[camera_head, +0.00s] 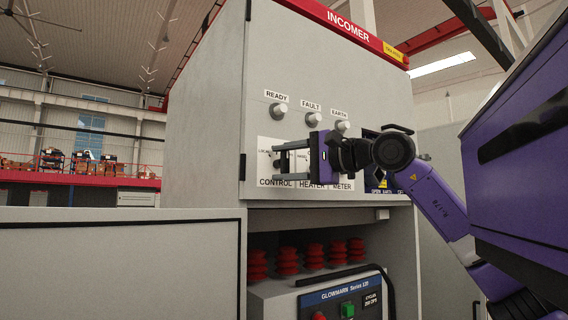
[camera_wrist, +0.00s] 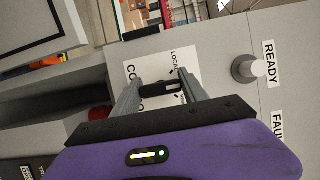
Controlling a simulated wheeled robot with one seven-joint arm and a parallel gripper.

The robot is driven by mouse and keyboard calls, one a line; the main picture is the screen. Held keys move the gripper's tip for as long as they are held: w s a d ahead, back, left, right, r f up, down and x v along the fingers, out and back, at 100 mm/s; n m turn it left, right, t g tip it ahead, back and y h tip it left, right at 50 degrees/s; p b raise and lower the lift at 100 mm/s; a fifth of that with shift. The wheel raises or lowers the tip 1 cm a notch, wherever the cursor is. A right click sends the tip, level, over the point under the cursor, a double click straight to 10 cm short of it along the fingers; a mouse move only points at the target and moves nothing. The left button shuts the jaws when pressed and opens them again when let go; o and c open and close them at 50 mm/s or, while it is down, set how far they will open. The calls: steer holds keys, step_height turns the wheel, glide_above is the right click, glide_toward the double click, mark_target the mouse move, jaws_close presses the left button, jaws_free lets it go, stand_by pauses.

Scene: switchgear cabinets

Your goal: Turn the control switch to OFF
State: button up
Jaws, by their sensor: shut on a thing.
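The control switch (camera_wrist: 173,87) is a small dark knob on a white plate marked CONTROL. In the wrist view the two grey fingers of my gripper (camera_wrist: 160,88) stand on either side of it and are shut on it. In the head view my gripper (camera_head: 279,162) reaches in from the right to the CONTROL plate (camera_head: 264,171) on the INCOMER cabinet (camera_head: 215,120). The fingers partly hide the switch there. Part of the word LOCAL shows by the knob; the OFF mark and the knob's exact pointing direction cannot be made out.
READY (camera_head: 278,110), FAULT (camera_head: 313,119) and EARTH (camera_head: 342,126) lamps stick out above the switch row. HEATER and METER plates lie to the right, partly behind my gripper. Below is an open bay with red insulators (camera_head: 287,260) and a GLOWMARN unit (camera_head: 320,298).

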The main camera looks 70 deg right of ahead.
steer(key=o, duration=1.4)
steer(key=shift+s, duration=0.1)
steer(key=s, duration=0.2)
steer(key=s+b, duration=0.1)
steer(key=s, duration=0.2)
steer(key=s+a+b, duration=0.1)
steer(key=s, duration=0.1)
steer(key=shift+s+a, duration=0.1)
steer(key=shift+s, duration=0.15)
